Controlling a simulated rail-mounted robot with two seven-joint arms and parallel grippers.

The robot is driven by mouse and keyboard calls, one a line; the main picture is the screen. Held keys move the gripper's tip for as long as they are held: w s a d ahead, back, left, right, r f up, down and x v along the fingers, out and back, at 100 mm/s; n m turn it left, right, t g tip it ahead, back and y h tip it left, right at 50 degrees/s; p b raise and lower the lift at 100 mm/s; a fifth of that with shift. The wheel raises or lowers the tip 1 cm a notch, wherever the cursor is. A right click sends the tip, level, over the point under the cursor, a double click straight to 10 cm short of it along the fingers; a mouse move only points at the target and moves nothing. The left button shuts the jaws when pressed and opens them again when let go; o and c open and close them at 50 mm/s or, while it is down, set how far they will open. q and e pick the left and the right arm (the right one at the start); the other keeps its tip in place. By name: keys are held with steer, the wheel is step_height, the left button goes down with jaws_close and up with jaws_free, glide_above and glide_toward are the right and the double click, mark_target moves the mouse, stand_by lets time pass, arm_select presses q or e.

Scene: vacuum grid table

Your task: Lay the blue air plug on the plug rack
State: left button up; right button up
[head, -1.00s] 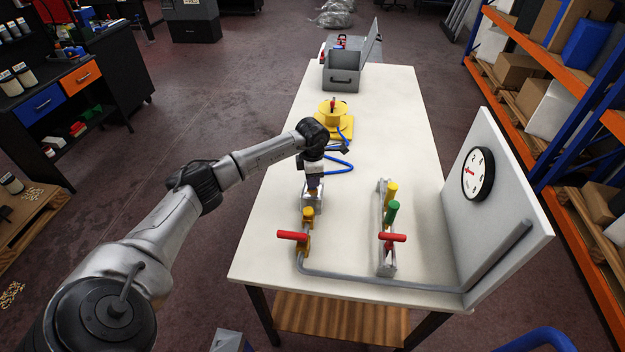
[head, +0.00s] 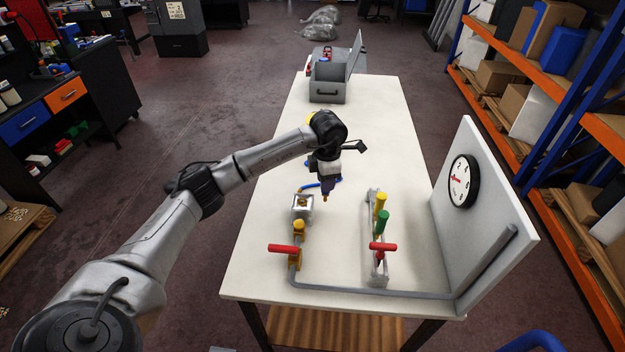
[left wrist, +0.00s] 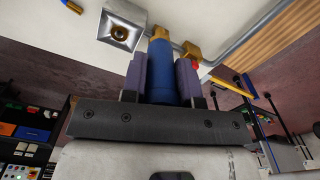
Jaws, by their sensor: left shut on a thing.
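My left gripper (head: 325,188) is shut on the blue air plug and holds it above the table, between the grey socket block and the plug rack. In the left wrist view the blue air plug (left wrist: 162,72) sits between the two purple fingers, its brass tip pointing away from the palm. In the head view mostly its small brass tip shows below the fingers. The plug rack (head: 379,279) stands right of the gripper, nearer the front. It holds a yellow plug (head: 380,202), a green plug (head: 383,222) and a red piece (head: 383,247). My right gripper is not in view.
The grey socket block (head: 302,207) and a pipe (head: 360,290) with a red valve handle (head: 284,248) stand on the left. An upright panel with a gauge (head: 463,181) is at the right. A grey toolbox (head: 327,91) stands at the back.

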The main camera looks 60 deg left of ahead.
arm_select(q)
step_height(320, 180, up, 6)
steer(key=d+p, duration=0.2)
steer(key=p, duration=0.2)
steer(key=shift+w+d, duration=0.35)
steer(key=shift+w, duration=0.1)
stand_by(0.4)
steer(key=shift+r, duration=0.1)
stand_by(0.4)
